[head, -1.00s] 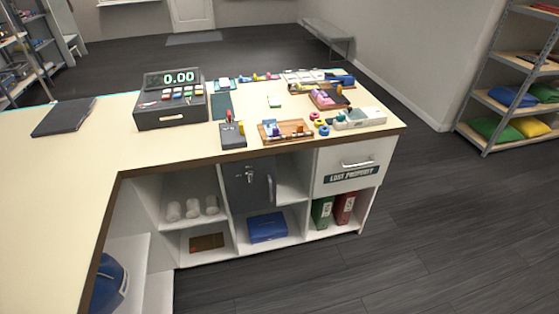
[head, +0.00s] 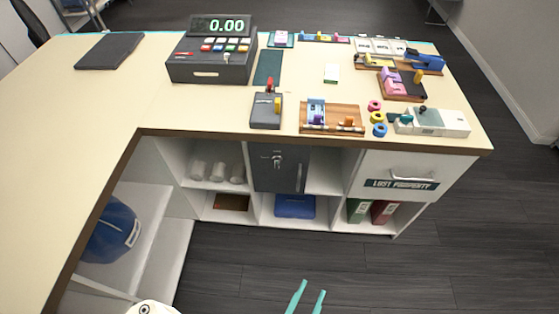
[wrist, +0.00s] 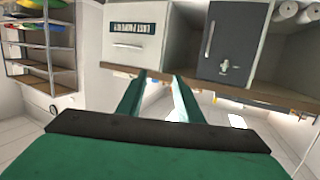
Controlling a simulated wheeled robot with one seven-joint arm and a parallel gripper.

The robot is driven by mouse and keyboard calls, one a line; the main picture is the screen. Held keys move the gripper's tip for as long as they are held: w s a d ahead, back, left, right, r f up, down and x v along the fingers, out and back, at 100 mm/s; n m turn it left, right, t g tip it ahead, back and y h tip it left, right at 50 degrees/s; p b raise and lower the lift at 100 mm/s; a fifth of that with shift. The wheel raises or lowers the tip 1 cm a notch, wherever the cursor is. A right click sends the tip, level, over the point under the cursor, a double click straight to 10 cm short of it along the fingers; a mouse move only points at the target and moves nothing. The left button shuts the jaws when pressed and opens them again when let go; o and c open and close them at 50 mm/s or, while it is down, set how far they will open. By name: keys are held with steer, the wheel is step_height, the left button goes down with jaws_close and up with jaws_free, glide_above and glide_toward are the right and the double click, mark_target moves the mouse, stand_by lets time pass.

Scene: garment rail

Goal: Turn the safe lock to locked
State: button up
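The safe is a dark grey door (head: 281,170) in the shelving under the counter, with a bar handle at its right side. Its lock (head: 277,160), a small silver fitting with what looks like a key, is on the upper part of the door. In the wrist view the safe door (wrist: 236,35) appears upside down, with the lock (wrist: 227,66) near its lower middle. The lock's exact setting is too small to tell. My gripper (head: 313,290) is low in front of the counter, well apart from the safe. Its two fingers (wrist: 160,88) are spread with nothing between them.
The counter top (head: 130,100) carries a cash register (head: 212,60), a card terminal (head: 266,110) and wooden trays above the safe. A white drawer labelled lost property (head: 408,175) is right of the safe. The floor (head: 400,270) before the shelves is clear.

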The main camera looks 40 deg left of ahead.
steer(key=w+a+f+n+y, duration=0.3)
steer(key=w+a+y, duration=0.2)
steer(key=w+a, duration=0.75)
steer(key=n+y, duration=0.2)
glide_toward(277, 162)
steer(key=shift+g, duration=0.3)
steer(key=x, duration=0.8)
steer(key=shift+w+a+r, duration=0.15)
steer(key=shift+w+r, duration=0.15)
steer(key=shift+w, duration=0.1)
jaws_close()
